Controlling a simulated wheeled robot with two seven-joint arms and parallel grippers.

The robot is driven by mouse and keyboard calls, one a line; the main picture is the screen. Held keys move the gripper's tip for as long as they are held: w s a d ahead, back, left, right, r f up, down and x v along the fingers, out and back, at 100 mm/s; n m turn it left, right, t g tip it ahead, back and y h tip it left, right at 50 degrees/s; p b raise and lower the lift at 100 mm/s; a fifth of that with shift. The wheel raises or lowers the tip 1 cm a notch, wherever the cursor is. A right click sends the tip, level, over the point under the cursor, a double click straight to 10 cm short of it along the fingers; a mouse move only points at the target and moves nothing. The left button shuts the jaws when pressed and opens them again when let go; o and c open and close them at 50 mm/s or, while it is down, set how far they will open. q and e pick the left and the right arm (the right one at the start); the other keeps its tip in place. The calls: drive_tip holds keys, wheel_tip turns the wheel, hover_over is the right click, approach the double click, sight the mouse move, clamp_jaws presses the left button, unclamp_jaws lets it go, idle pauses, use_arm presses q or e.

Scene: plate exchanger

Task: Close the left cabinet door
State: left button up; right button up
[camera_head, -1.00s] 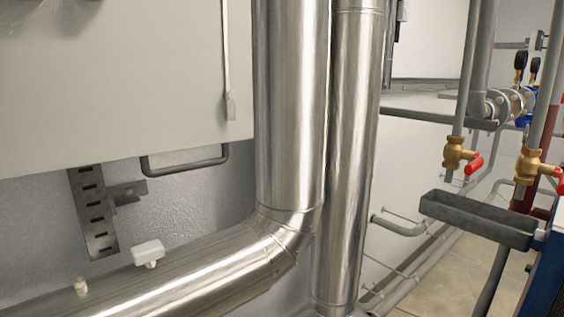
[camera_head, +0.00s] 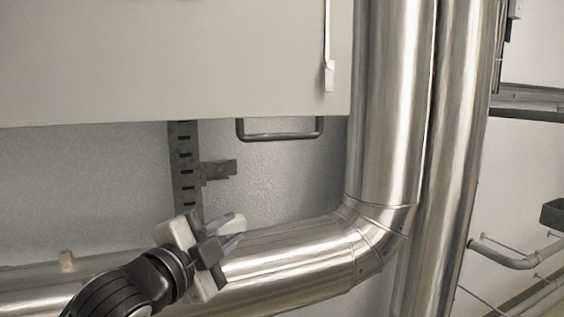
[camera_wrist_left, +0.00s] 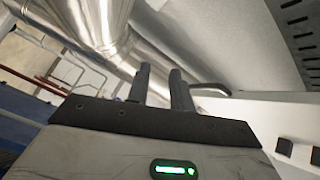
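The pale grey cabinet (camera_head: 170,60) fills the upper left of the head view, and only its lower part shows. I cannot tell from this part which panel is the left door or how far it stands open. A white strip with a latch-like end (camera_head: 328,75) hangs near its right edge. A dark U-shaped handle (camera_head: 280,136) shows under its bottom edge. My left gripper (camera_head: 238,230) is below and left of the handle, in front of the pipe and touching nothing visible. In the left wrist view its two fingers (camera_wrist_left: 161,85) are apart and empty. My right gripper is out of view.
A shiny horizontal pipe (camera_head: 290,265) runs below the cabinet and bends up into a thick vertical pipe (camera_head: 388,100) at its right. A second vertical pipe (camera_head: 455,150) stands beside it. A slotted bracket (camera_head: 185,165) is on the wall under the cabinet.

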sight(279, 138)
use_arm(q)
drive_tip(key=s+d+r+m+t+h+b, duration=0.1)
drive_tip(key=s+r+m+b, duration=0.2)
drive_tip(key=r+m, duration=0.6)
drive_tip(key=w+d+r+p, duration=0.1)
drive_tip(key=w+d, duration=0.1)
drive_tip(key=w, duration=0.2)
drive_tip(key=w+d+r+n+p, duration=0.1)
drive_tip(key=w+d+r, duration=0.1)
drive_tip(key=w+d, duration=0.1)
drive_tip(key=w+d+r+n, duration=0.1)
drive_tip(key=w+d, duration=0.2)
drive_tip(key=w, duration=0.3)
drive_tip(key=shift+d+r+p, duration=0.2)
drive_tip(key=shift+p, duration=0.2)
drive_tip(key=shift+c, duration=0.2)
clamp_jaws()
